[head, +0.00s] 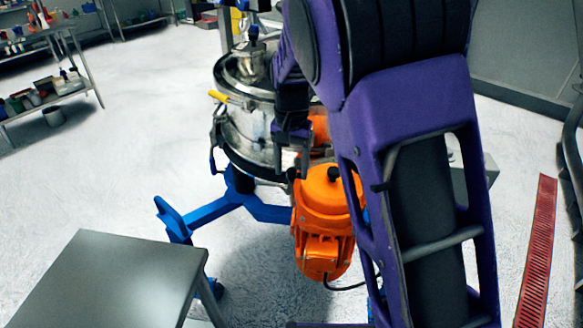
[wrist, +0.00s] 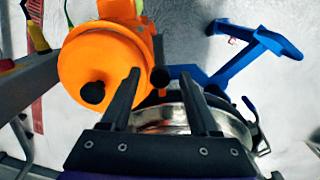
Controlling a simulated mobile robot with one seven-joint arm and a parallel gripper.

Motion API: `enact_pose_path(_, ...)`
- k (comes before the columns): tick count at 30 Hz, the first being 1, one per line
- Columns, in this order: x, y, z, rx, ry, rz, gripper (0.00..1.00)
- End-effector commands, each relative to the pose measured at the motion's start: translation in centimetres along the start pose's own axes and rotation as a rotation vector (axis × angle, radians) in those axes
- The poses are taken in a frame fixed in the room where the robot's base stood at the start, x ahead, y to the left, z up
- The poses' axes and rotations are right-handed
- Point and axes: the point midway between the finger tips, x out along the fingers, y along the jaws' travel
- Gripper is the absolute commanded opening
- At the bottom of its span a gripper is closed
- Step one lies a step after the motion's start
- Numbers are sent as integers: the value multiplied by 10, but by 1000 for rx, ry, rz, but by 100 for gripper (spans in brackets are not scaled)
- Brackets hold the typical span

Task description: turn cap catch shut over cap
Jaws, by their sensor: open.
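The silver powder sifter (head: 250,130) stands left of centre in the head view, on a blue frame. A raised metal cap-like fitting (head: 255,62) is on its top, partly behind my arm. I cannot make out the cap catch for certain. My gripper (head: 294,162) hangs at the sifter's right side, above the orange motor (head: 322,195). In the wrist view my gripper (wrist: 160,90) has its two dark fingers apart, with nothing clearly held. The sifter's metal side (wrist: 165,115) shows behind them. A black round end (wrist: 160,78) shows between the fingertips; I cannot tell whether they touch it.
A yellow handle (head: 218,96) sticks out at the sifter's left rim. Blue frame legs (head: 205,213) spread over the floor. A grey metal table (head: 100,285) stands at the front left. Shelves (head: 50,90) stand at the far left. The floor between is clear.

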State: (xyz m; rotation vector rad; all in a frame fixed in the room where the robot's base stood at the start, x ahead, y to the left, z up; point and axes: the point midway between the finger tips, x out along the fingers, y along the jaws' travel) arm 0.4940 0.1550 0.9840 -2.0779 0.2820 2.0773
Motion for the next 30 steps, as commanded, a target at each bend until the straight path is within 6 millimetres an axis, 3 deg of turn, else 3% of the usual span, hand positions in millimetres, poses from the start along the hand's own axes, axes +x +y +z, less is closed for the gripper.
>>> enact_pose_path(8,1,0,0,0,0,0,60)
enact_pose_path(18,1,0,0,0,0,-1,0)
enact_pose_path(30,0,0,0,-28,0,-1,0)
